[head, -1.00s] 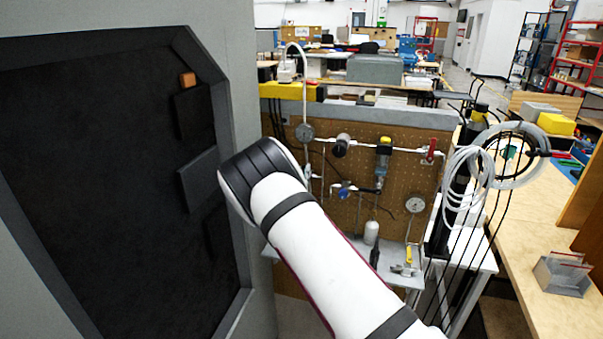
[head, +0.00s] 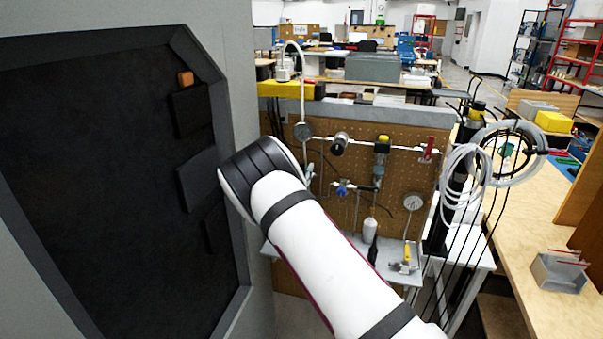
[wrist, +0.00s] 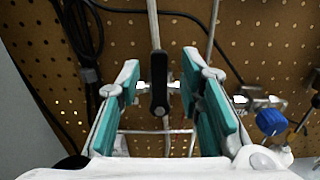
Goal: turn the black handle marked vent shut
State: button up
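A black handle (wrist: 158,90) on a thin vertical metal pipe shows in the wrist view in front of a pegboard. It points down the picture. My gripper (wrist: 161,84) is open, its teal-padded fingers on either side of the handle, with a gap visible on both sides. I cannot tell how far the tips reach past the handle in depth. No "vent" marking can be read. In the head view my arm hides my gripper, and I cannot pick out the black handle there.
The pegboard (head: 400,200) carries pipes, gauges and a red handle (head: 427,149). In the wrist view a blue knob (wrist: 271,122) is to the right of my gripper and black cables (wrist: 85,40) are to the left. A grey cabinet with a dark panel (head: 100,180) stands close left of my arm.

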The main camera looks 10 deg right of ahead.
jog(key=v, duration=1.2)
